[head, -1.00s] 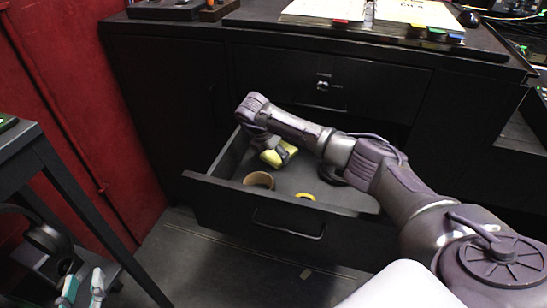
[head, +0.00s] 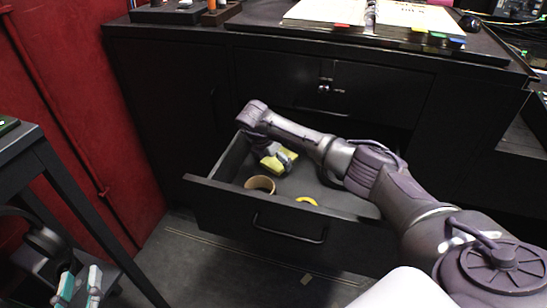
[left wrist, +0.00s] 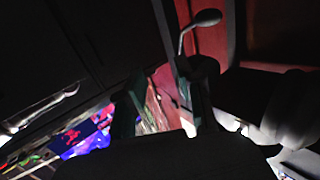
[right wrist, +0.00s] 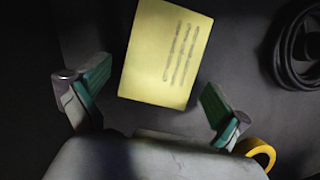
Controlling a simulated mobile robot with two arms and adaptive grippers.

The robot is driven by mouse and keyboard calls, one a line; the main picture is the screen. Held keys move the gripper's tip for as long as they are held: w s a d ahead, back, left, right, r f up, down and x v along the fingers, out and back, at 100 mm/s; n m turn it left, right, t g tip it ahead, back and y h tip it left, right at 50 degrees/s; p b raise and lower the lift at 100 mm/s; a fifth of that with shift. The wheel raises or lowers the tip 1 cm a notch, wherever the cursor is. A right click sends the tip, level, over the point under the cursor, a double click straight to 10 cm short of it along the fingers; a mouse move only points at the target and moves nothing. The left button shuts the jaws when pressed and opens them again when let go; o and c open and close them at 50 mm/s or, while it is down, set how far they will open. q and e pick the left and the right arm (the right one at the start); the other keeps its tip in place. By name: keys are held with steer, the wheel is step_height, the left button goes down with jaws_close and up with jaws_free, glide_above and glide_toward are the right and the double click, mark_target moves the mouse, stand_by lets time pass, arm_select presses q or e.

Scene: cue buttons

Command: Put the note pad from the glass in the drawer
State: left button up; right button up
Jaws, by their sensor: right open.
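The yellow note pad (right wrist: 167,55) lies flat on the floor of the open drawer (head: 225,200), with lines of writing on its face. It also shows in the head view (head: 277,163), partly covered by my right gripper (head: 276,158). In the right wrist view my right gripper (right wrist: 155,82) is open, with its green-padded fingers apart, and the pad lies beyond and between them. My left gripper (head: 79,286) is open and empty at the lower left, away from the drawer; its spread fingers show in the left wrist view (left wrist: 160,108). I see no glass.
The drawer also holds a brown tape roll (head: 260,184), a yellow tape roll (right wrist: 256,152) and a dark coiled cable (right wrist: 300,45). The black cabinet (head: 165,90) carries open binders (head: 415,15). A dark table (head: 20,150) stands at the left by the red wall.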

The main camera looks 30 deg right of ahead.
steer(key=shift+r, duration=0.15)
steer(key=p+v, duration=0.1)
steer(key=v, duration=0.4)
steer(key=shift+p, duration=0.4)
arm_select(q)
steer(key=s+a+f+g+y+p, duration=0.1)
steer(key=s+a+f+g, duration=0.3)
steer(key=s+f+g, duration=0.4)
step_height(320, 180, down, 4)
steer(key=shift+s+r+g+y+p, duration=0.25)
steer(key=shift+g+y, duration=0.25)
steer(key=shift+y, duration=0.4)
arm_select(e)
steer(key=v, duration=0.6)
steer(key=shift+a+r, duration=0.25)
steer(key=shift+r, duration=0.15)
arm_select(q)
steer(key=shift+w+f, duration=0.1)
steer(key=shift+f, duration=0.05)
arm_select(e)
steer(key=shift+r, duration=0.1)
